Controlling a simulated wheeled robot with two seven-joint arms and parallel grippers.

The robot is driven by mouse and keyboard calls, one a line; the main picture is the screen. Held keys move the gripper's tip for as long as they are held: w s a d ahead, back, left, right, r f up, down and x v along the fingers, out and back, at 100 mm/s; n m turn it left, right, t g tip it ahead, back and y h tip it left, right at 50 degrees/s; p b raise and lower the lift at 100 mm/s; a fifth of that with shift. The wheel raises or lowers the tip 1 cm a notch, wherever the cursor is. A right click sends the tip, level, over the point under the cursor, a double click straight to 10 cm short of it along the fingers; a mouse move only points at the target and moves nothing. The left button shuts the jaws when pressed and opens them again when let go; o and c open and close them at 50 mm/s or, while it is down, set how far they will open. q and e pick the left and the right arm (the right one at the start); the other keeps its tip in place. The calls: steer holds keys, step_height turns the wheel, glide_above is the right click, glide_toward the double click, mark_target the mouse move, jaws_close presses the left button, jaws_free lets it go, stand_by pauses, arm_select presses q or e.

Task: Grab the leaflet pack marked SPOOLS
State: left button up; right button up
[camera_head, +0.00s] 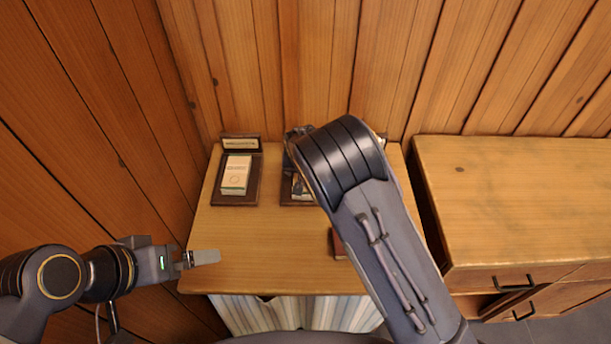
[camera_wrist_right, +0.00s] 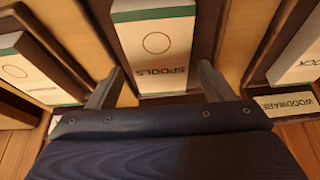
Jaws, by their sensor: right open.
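In the right wrist view the leaflet pack marked SPOOLS (camera_wrist_right: 155,45), white with a green end band and a circle, lies in a dark holder. My right gripper (camera_wrist_right: 160,70) is open, with one finger at each side of the pack's near end. I cannot tell whether the fingers touch it. In the head view my right arm covers most of the middle holder (camera_head: 290,201) and hides the right gripper. My left gripper (camera_head: 207,257) is low over the table's left front, away from the packs; its finger gap cannot be made out.
Other white packs lie left (camera_wrist_right: 25,70) and right (camera_wrist_right: 302,55) of the SPOOLS pack. A WOODWARE label (camera_wrist_right: 287,103) stands at the right. The table (camera_head: 255,270) is clear at its front left. A wooden cabinet (camera_head: 510,190) stands to the right, with plank walls behind.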

steer(key=x, duration=0.2)
steer(key=shift+f, duration=0.3)
steer(key=c, duration=0.8)
arm_select(q)
steer(key=shift+r, duration=0.35)
arm_select(e)
steer(key=shift+r, duration=0.1)
